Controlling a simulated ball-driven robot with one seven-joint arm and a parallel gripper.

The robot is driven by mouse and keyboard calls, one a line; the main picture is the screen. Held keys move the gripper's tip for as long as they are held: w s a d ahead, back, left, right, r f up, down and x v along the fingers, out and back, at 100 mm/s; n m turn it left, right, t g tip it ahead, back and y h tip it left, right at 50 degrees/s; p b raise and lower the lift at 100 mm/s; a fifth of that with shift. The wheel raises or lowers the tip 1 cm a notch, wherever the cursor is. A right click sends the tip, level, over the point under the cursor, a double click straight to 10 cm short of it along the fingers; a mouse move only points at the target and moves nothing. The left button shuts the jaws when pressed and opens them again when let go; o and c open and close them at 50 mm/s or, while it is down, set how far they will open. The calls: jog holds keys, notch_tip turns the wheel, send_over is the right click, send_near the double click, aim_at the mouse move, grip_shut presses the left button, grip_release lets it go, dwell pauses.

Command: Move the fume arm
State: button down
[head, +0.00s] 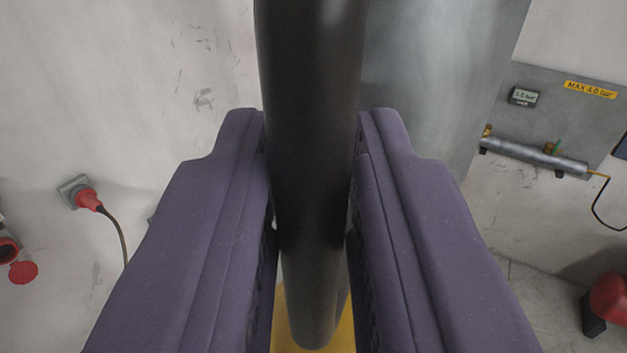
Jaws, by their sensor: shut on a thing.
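A dark, round tube, which looks like the fume arm (309,90), runs from the top edge down through the middle of the head view. My gripper (311,135) has its two purple padded fingers on either side of the tube and is shut on it. The fingers touch or nearly touch the tube's left and right sides. Part of the tube's sides is hidden behind the finger pads. The tube's lower end shows between the fingers, above a yellow surface (290,335).
At right are a wall plate with a gauge (523,97), a horizontal pipe (535,155) and a red object (610,298). At left, a red plug (88,199) with a dark cable sits on the pale wall.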

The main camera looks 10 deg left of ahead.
jog(key=shift+r, duration=0.1)
jog(key=c, duration=1.2)
grip_release()
jog(key=shift+a, duration=0.1)
jog(key=s, duration=0.5)
jog(key=s+d, duration=0.1)
jog(key=s, duration=0.1)
jog(key=shift+s+p, duration=0.4)
